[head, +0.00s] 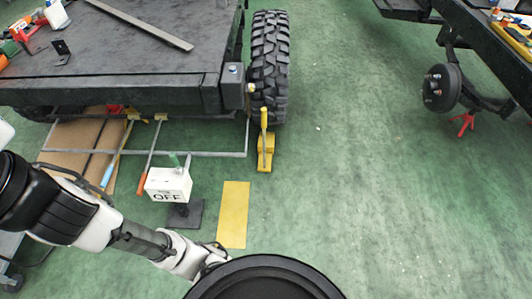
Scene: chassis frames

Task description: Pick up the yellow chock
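The yellow chock (265,155) stands on the green floor, just in front of the black knobby tyre (269,65) of the left vehicle frame. A yellow upright part, like a handle, rises from it and overlaps the lower part of the tyre in the picture. I cannot tell whether the chock touches the tyre. My arm reaches in from the left and runs to the bottom centre, well short of the chock. My gripper does not show; the arm's far end passes out of sight near a round black part at the bottom edge.
A white box marked OFF (168,184) on a dark base stands left of the chock. A flat yellow rectangle (233,215) lies on the floor nearer me. Long-handled tools (117,153) and cardboard (72,142) lie under the left frame. Floor to the right is clear up to a red stand (464,124).

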